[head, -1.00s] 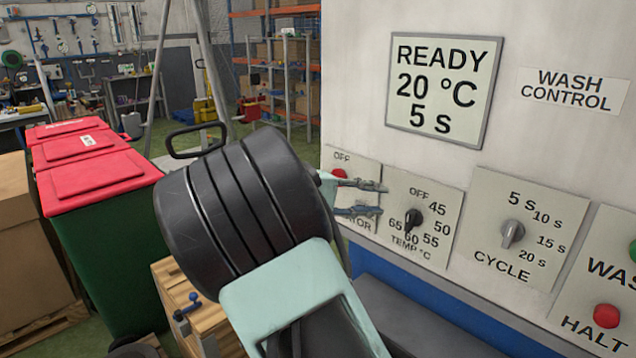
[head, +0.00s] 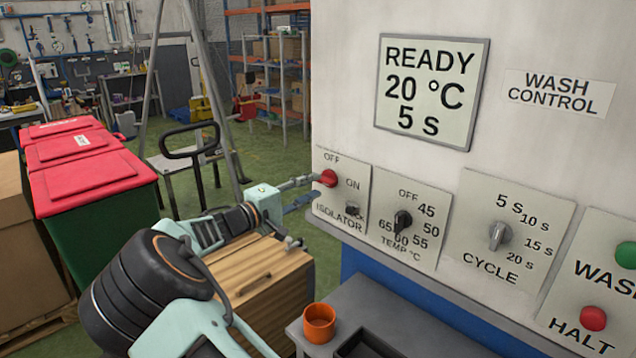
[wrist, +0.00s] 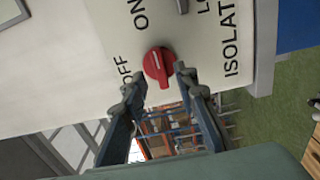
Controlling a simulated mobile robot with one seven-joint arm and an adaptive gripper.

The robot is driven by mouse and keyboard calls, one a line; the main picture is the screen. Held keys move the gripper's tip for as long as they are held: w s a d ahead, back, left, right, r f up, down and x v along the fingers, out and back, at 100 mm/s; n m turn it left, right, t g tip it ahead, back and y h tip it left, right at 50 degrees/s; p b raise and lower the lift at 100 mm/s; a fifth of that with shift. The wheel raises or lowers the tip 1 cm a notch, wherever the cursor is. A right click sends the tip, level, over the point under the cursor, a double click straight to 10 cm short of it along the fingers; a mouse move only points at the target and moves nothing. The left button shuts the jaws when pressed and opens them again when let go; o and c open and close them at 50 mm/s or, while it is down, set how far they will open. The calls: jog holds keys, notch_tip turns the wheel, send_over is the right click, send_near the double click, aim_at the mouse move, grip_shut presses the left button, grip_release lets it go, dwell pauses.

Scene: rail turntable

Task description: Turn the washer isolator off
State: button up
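The isolator panel (head: 338,196) carries a red round knob (head: 328,178) between the words OFF and ON. In the wrist view the red knob (wrist: 158,66) has a pale line on its face that seems to run roughly towards ON; I cannot read its setting surely. My gripper (head: 312,188) comes in from the left, at the panel's left edge. In the wrist view my gripper (wrist: 157,88) is open, its two fingertips apart on either side of the knob's lower edge. Whether they touch the knob I cannot tell.
A small dark switch (head: 352,208) sits below ON. The temperature knob (head: 403,222), cycle knob (head: 500,236) and red halt button (head: 593,319) lie to the right. The display (head: 432,92) reads READY, 20 °C, 5 s. An orange cup (head: 319,323) stands on the grey ledge below.

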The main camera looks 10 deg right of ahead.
aim_at(326, 180)
jog(key=shift+x, duration=1.5)
jog(key=shift+c, duration=0.3)
grip_shut()
